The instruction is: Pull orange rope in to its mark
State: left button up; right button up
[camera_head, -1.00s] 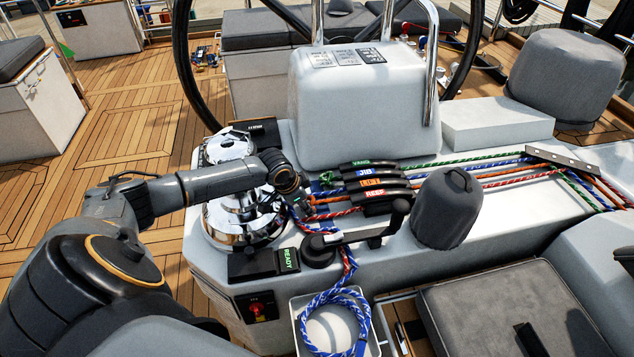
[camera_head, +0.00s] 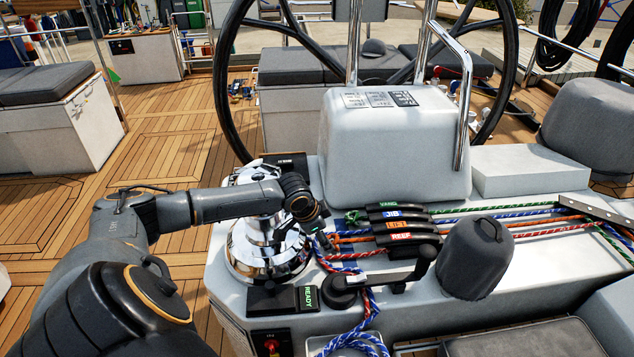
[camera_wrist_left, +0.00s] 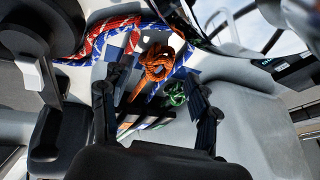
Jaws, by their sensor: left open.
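The orange rope (camera_head: 545,231) runs from the right into the clutch labelled LIFT (camera_head: 397,226) in the bank of labelled clutches. A short orange length (camera_head: 352,239) shows left of the bank. In the left wrist view an orange rope bundle (camera_wrist_left: 157,66) hangs beyond my open fingers. My left gripper (camera_head: 316,232) is between the chrome winch and the clutches; it also shows in the left wrist view (camera_wrist_left: 155,108), open, with no rope clearly between its fingers. I cannot make out the mark. My right gripper is not in view.
The chrome winch (camera_head: 268,250) stands just left of my gripper. A black handle (camera_head: 425,263) and a grey covered drum (camera_head: 474,258) are right of it. Red, blue and green ropes run close beside the orange one. A blue rope (camera_head: 350,341) lies in a bin below.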

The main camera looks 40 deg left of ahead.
pick_arm(q)
jog(key=v, duration=0.7)
jog(key=shift+r, duration=0.1)
